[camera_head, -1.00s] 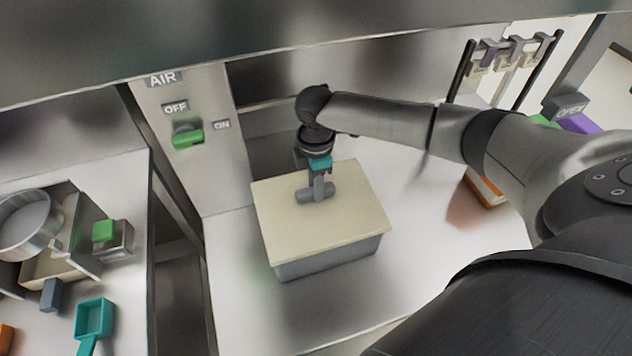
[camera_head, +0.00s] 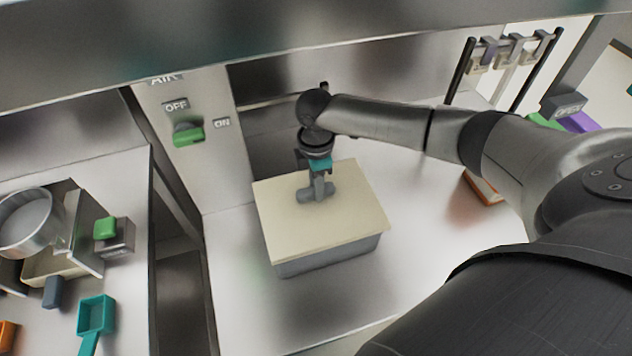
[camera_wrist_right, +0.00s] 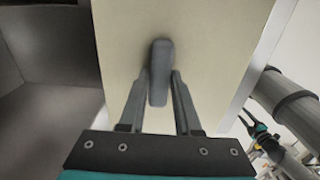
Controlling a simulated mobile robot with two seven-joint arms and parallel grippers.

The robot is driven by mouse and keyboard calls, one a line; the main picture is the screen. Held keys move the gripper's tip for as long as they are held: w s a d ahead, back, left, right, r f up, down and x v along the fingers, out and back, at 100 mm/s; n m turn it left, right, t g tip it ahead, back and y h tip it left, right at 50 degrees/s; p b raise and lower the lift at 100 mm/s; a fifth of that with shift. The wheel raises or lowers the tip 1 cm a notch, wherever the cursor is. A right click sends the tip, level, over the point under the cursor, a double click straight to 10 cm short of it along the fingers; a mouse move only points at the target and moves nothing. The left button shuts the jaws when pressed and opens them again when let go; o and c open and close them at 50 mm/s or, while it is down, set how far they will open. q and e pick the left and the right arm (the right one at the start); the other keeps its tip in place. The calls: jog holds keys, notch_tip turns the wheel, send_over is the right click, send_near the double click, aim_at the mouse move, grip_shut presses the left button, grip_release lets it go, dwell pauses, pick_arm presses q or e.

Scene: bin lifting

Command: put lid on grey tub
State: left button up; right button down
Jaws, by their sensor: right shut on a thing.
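A grey tub (camera_head: 330,257) stands on the metal worktop with a cream lid (camera_head: 335,222) on top of it. The lid covers the tub's opening, and only the tub's front and side walls show below it. A grey handle (camera_head: 306,196) sticks up from the lid. My right gripper (camera_head: 318,190) is above the lid, shut on the lid handle. In the right wrist view the two fingers stand on either side of the handle (camera_wrist_right: 161,72), over the cream lid (camera_wrist_right: 200,50).
A panel with a green switch (camera_head: 188,135) stands left of the tub. Further left are a metal pot (camera_head: 28,222), a green-topped block (camera_head: 105,228) and a teal scoop (camera_head: 95,318). An orange-edged item (camera_head: 483,187) lies to the right. The worktop around the tub is clear.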

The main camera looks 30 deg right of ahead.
jog(key=shift+p, duration=0.4)
dwell(0.3)
jog(key=shift+f, duration=0.1)
grip_release()
dwell(0.8)
jog(key=shift+r+p, duration=3.55)
jog(key=shift+p, duration=0.5)
jog(key=shift+c, duration=0.2)
